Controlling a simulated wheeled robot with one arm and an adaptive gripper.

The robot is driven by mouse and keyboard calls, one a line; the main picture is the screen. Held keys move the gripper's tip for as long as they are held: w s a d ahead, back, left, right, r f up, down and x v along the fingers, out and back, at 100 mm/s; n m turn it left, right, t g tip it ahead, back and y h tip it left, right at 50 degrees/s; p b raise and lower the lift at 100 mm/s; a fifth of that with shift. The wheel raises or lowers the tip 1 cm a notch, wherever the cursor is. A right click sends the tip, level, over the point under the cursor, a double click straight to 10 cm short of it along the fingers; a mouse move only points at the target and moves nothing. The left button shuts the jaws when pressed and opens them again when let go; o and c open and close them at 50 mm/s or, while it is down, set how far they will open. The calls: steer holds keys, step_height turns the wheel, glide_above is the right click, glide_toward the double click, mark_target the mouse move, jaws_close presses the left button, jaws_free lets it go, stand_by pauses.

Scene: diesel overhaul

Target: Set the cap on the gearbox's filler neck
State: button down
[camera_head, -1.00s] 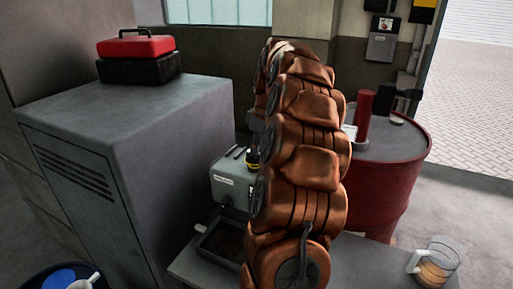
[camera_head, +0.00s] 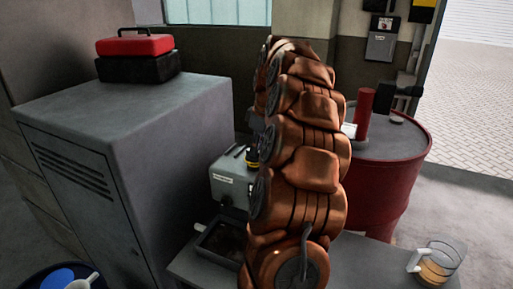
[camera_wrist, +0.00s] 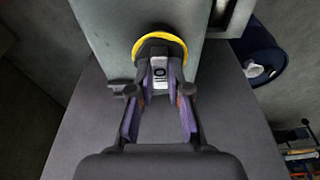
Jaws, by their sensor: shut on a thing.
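The gearbox (camera_head: 229,187) is a grey box on the bench, left of my arm in the head view; its grey top also shows in the wrist view (camera_wrist: 100,45). A black piece with a yellow ring (camera_head: 252,158) shows at its top, partly behind my arm. In the wrist view my gripper (camera_wrist: 160,88) is shut on a dark cap (camera_wrist: 160,64) with a pale marked tab. The yellow ring (camera_wrist: 174,38) curves around the cap's far side. The filler neck is not clearly visible, so I cannot tell whether the cap touches it.
A dark tray (camera_head: 222,243) lies in front of the gearbox. A grey cabinet (camera_head: 125,120) carrying a red and black toolbox (camera_head: 138,58) stands left. A red drum (camera_head: 385,185) stands right, and a jug (camera_head: 438,262) sits on the bench's right end (camera_head: 365,262).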

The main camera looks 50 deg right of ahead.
steer(key=shift+f+b, duration=0.35)
steer(key=shift+f, duration=0.1)
stand_by(0.4)
stand_by(0.5)
steer(key=c, duration=1)
jaws_free()
steer(key=shift+c, duration=0.2)
step_height(320, 180, up, 12)
steer(key=s, duration=0.2)
steer(key=shift+s+d+f, duration=0.15)
steer(key=shift+d+f, duration=0.05)
steer(key=shift+d, duration=0.2)
